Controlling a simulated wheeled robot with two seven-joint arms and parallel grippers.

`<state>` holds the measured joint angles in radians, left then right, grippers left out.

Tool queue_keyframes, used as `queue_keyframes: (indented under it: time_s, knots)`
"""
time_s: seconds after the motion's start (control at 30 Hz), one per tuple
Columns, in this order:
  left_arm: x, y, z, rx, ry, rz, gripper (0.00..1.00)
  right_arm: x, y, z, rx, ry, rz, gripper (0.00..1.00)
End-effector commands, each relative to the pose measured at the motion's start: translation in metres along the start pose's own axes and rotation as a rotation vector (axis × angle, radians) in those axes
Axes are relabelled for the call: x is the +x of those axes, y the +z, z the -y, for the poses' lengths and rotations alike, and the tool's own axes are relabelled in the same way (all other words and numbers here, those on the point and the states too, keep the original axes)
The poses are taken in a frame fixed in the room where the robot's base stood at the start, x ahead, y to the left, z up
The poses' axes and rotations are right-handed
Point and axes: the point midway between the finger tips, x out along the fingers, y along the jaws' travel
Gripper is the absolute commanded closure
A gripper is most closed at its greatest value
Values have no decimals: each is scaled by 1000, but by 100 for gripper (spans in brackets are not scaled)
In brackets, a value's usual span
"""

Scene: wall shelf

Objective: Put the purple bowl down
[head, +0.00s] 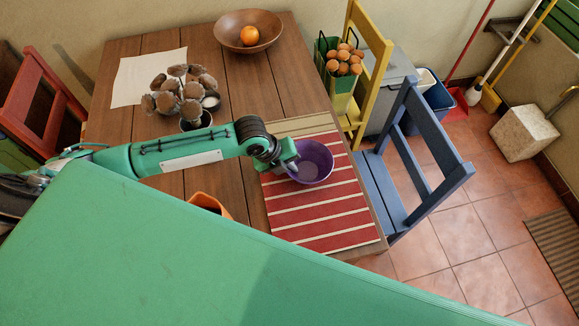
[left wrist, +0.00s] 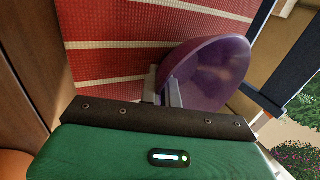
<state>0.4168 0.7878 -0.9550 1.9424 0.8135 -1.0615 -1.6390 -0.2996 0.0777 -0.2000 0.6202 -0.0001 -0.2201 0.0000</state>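The purple bowl (head: 316,158) is over the upper part of the red-and-white striped mat (head: 318,215) on the wooden table. I cannot tell whether its base touches the mat. My left gripper (head: 291,167) is at the bowl's left side. In the left wrist view its two fingers (left wrist: 167,90) are close together on either side of the wall of the purple bowl (left wrist: 215,75), pinching the rim. The striped mat (left wrist: 110,60) also shows there behind the bowl. My right gripper is in neither view.
An orange container (head: 211,204) stands left of the mat. A wooden bowl (head: 236,23) with an orange (head: 249,36) is at the back. A dark cup of brown dried flowers (head: 197,120) stands left. A blue chair (head: 400,180) is beside the right edge. The mat's lower part is clear.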

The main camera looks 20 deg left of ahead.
Motion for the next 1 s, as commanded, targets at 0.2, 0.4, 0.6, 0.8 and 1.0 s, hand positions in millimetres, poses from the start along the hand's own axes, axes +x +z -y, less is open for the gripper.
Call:
queue_keyframes:
  time_s: [0.2, 0.4, 0.6, 0.8, 1.0]
  knots:
    - [2, 0, -1, 0, 0, 0, 75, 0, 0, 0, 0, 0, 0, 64]
    - [2, 0, -1, 0, 0, 0, 75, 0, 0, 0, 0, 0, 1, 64]
    - [-6, 1, 0, 0, 0, 2, 75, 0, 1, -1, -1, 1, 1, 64]
    - [-41, 1, 0, 2, 0, 3, 75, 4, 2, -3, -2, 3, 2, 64]
    - [-84, 1, 0, 1, 0, 3, 75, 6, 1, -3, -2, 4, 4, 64]
